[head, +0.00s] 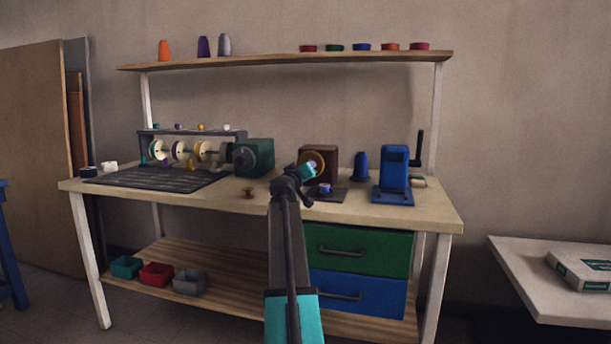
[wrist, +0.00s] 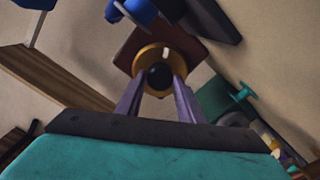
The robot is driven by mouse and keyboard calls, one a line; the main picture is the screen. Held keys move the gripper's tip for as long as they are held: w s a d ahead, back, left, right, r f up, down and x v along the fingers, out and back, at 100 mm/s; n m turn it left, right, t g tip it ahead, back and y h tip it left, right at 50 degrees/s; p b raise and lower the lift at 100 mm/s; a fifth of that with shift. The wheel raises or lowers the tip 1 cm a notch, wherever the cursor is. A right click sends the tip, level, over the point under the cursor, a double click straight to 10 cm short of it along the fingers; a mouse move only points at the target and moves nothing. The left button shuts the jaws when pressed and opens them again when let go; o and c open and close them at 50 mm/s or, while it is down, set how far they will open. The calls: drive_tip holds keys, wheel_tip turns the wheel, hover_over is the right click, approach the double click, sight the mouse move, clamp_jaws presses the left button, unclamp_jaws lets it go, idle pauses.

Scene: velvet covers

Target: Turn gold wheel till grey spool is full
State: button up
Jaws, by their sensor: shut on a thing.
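The gold wheel (head: 320,159) sits on the front of a brown box (head: 329,152) on the bench. In the wrist view the gold wheel (wrist: 143,60) faces me, with a dark round hub and a pale mark near its rim. My gripper (head: 308,170) is at the wheel. Its two fingers (wrist: 160,82) reach either side of the wheel's lower part and are shut on it. A small blue and white piece (head: 325,188) stands below the wheel on a dark plate. Several spools (head: 180,151) hang on the rack at left; I cannot make out the grey spool or its fill.
A green machine (head: 254,157) stands left of the box. A blue cone (head: 361,167) and a blue machine (head: 394,170) with a dark crank stand at right. The shelf (head: 270,61) above carries cones and shallow dishes.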

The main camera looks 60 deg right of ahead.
drive_tip(key=shift+s+d+r, duration=0.1)
drive_tip(key=shift+s, duration=0.05)
drive_tip(key=o, duration=1.1)
drive_tip(key=shift+c, duration=0.2)
drive_tip(key=shift+p+v, duration=1.85)
drive_tip(key=shift+v, duration=5.1)
